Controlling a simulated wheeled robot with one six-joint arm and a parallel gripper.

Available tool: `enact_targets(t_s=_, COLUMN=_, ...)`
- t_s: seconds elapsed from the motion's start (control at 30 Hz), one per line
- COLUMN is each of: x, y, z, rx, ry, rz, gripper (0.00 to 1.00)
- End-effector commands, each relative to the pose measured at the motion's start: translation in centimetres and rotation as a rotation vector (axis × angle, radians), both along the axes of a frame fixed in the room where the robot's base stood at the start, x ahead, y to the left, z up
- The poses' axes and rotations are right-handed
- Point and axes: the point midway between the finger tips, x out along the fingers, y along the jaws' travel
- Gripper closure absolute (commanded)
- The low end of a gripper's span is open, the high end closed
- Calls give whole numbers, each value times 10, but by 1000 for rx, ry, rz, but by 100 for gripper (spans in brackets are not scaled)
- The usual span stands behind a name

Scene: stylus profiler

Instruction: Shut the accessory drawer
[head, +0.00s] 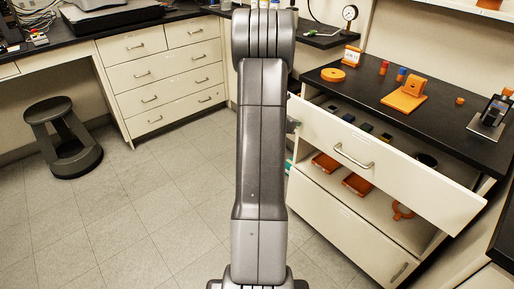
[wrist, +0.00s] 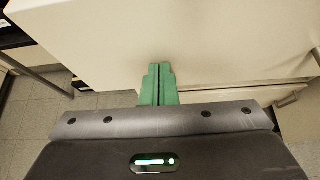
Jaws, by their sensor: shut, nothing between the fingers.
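The accessory drawer, which I take to be the upper cream drawer (head: 386,165) at the right of the head view, stands pulled out. It has a bar handle (head: 354,157), and small dark items show inside. My gripper (wrist: 159,68) shows in the wrist view with its green fingers together and empty. The fingertips overlap a broad cream panel (wrist: 230,45); I cannot tell whether they touch it or which panel it is. In the head view my arm hides most of the gripper.
Below the drawer, an open space holds orange trays (head: 357,184) and an orange ring (head: 402,210), above a lower cream front (head: 340,232). The black counter (head: 350,97) carries small orange parts. A dark stool (head: 63,137) stands at left. The middle floor is clear.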

Motion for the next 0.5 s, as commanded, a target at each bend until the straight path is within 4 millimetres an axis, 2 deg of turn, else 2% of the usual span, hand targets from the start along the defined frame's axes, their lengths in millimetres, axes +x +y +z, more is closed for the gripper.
enact_targets(t_s=0.03, x=9, y=-13, z=-2, rx=0, ry=-3, rz=-5, gripper=100)
enact_targets(t_s=0.2, x=35, y=-43, z=-1, rx=0, ry=-3, rz=-3, gripper=100)
enact_targets(t_s=0.5, x=65, y=-76, z=0, rx=0, ry=0, rz=0, gripper=100)
